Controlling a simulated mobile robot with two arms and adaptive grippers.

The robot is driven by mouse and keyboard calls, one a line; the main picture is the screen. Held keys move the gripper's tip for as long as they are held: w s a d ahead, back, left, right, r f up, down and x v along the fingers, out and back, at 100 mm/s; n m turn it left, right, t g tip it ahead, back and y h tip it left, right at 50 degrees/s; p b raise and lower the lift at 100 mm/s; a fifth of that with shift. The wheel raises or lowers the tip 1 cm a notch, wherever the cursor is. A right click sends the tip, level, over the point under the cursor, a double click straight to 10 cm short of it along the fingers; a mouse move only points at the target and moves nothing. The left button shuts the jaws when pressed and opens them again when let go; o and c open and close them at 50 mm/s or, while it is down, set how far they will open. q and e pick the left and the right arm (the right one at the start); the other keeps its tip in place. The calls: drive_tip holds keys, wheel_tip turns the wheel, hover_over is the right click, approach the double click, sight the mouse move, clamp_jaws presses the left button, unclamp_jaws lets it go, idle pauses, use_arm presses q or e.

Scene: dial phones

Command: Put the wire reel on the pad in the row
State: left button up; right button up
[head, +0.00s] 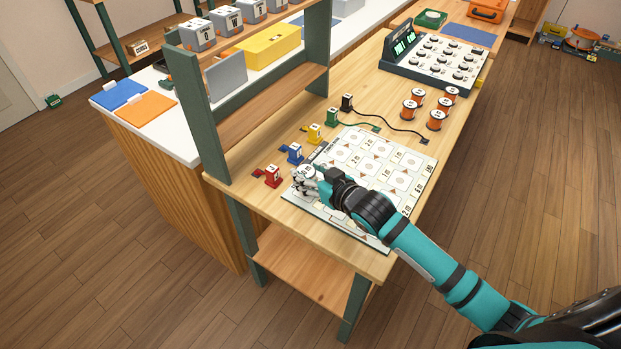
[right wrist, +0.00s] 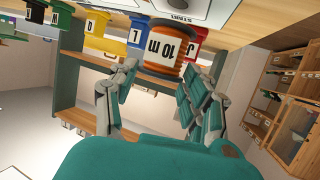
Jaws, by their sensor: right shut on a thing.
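My right gripper (head: 308,181) is low over the near left part of the white printed mat (head: 378,240). In the head view my gripper hides that reel. The mat has rows of pads with printed circles and arrows; the pads under my gripper and forearm are covered. I cannot tell whether the reel touches the mat. My left gripper is in neither view.
Red (head: 272,176), blue (head: 294,154), yellow and green blocks and a black one stand along the mat's left side. Several orange reels (head: 436,120) stand beyond it. A shelf post (head: 194,115) rises at left.

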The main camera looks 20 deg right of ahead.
wheel_tip(320, 180, down, 2)
drive_tip(key=shift+f, duration=0.1)
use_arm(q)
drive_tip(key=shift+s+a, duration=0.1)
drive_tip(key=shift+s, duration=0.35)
use_arm(e)
drive_tip(key=shift+f, duration=0.1)
drive_tip(key=o, duration=1.2)
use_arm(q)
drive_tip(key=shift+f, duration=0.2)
use_arm(e)
drive_tip(key=v, duration=1.2)
drive_tip(key=shift+s, duration=0.1)
